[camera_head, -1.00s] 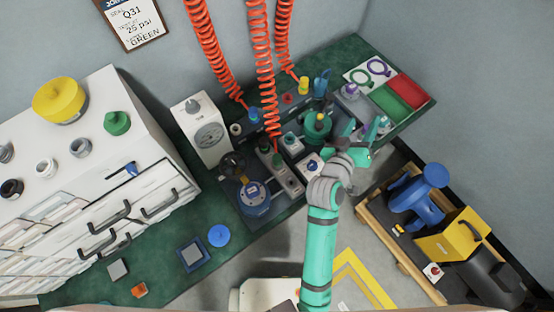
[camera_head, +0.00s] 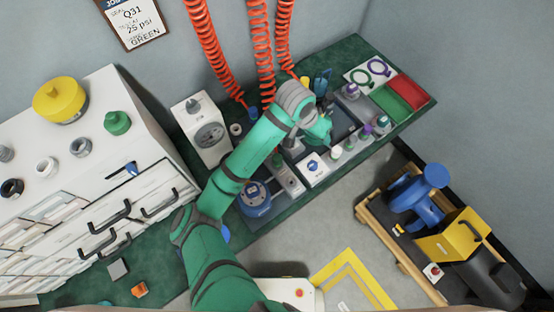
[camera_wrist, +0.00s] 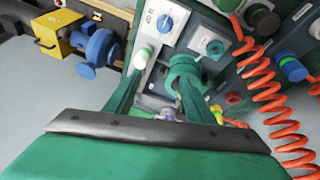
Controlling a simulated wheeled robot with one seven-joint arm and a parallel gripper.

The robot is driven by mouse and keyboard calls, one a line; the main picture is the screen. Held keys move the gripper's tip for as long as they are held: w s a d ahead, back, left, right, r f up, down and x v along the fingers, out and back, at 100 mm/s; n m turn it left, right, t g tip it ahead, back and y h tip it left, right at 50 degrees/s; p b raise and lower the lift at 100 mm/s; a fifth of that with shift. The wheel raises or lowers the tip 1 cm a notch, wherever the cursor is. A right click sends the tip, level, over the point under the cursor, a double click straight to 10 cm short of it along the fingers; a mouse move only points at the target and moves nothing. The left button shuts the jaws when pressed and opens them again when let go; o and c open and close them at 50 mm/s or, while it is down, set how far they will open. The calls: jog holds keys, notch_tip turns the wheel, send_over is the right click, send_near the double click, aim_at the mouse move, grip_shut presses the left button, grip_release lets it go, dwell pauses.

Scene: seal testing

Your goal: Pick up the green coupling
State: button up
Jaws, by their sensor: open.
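The green coupling (camera_head: 277,160) appears as a small dark green piece at the lower end of the middle orange coiled hose. It is partly hidden by my arm in the head view. A larger green cylindrical fixture (camera_wrist: 187,72) is beyond the right finger.
A blue coupling (camera_wrist: 293,68) is on another hose. A white gauge box (camera_head: 205,132) stands left of my arm. Small bottles (camera_head: 365,133) line the bench's front edge. Green and red trays (camera_head: 413,90) lie at right.

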jog(key=s+a+f+g+y, duration=0.1)
jog(key=a+y, duration=0.1)
jog(key=a, duration=0.4)
jog(key=s+a+f+g+y, duration=0.1)
jog(key=s+a+y, duration=0.1)
jog(key=a, duration=0.4)
send_over(277, 157)
jog(key=f, duration=0.4)
jog(key=shift+a+f, duration=0.3)
jog(key=shift+f, duration=0.1)
jog(key=f, duration=0.5)
jog(key=shift+d, duration=0.4)
jog(key=shift+a+f, duration=0.15)
jog(key=shift+f, duration=0.25)
jog(key=c, duration=1.2)
